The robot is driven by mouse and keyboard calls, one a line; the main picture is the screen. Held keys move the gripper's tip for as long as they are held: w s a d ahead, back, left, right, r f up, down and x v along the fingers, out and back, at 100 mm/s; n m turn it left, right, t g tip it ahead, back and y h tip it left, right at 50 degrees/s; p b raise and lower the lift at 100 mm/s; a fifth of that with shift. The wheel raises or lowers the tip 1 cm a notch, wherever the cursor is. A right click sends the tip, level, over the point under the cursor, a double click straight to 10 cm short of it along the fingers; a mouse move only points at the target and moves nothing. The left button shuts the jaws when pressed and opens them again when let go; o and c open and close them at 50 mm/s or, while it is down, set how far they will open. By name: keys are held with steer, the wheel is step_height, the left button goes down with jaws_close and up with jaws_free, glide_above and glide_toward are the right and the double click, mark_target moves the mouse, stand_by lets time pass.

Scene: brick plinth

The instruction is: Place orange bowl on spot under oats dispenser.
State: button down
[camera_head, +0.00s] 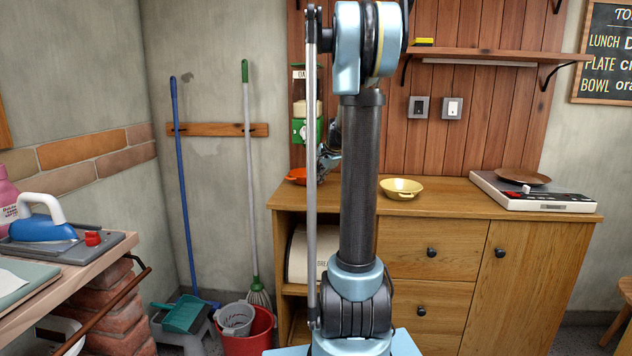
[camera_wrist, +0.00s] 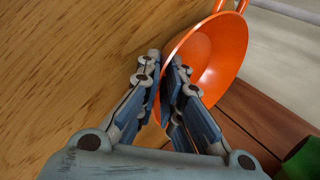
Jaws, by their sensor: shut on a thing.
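The orange bowl (camera_head: 296,175) is at the left end of the wooden counter, low under the oats dispenser (camera_head: 299,131). My arm partly hides both. In the wrist view the orange bowl (camera_wrist: 218,60) fills the upper right, its inside showing. My gripper (camera_wrist: 168,82) is shut on its rim, with one finger outside and one inside. In the head view my gripper (camera_head: 327,158) is mostly behind my arm. A green part, likely of the dispenser (camera_wrist: 303,162), shows at the lower right corner. I cannot tell whether the bowl touches the counter.
A yellow bowl (camera_head: 401,188) stands on the counter (camera_head: 450,202) to the right of my arm. A scale (camera_head: 535,194) with a brown plate (camera_head: 523,175) is at the right end. A wooden shelf (camera_head: 480,55) is above. Counter between yellow bowl and scale is clear.

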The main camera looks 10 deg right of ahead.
steer(key=c, duration=2)
jaws_free()
steer(key=shift+f, duration=0.15)
steer(key=shift+c, duration=0.2)
steer(key=v, duration=1.2)
steer(key=s+a+f+n+g+h, duration=0.1)
steer(key=s+a+f+n, duration=0.1)
steer(key=s+f+n, duration=0.2)
steer(key=s+a+f+n+g+h, duration=0.1)
steer(key=s+a+f+n, duration=0.2)
steer(key=s+f, duration=0.8)
steer(key=s+a+f+n+g+h, duration=0.1)
steer(key=s+f+n, duration=0.4)
steer(key=s, duration=1.7)
step_height(320, 180, down, 3)
steer(key=shift+s+a+f+n+g, duration=0.2)
steer(key=shift+s+a+n+g, duration=0.15)
steer(key=shift+a, duration=0.5)
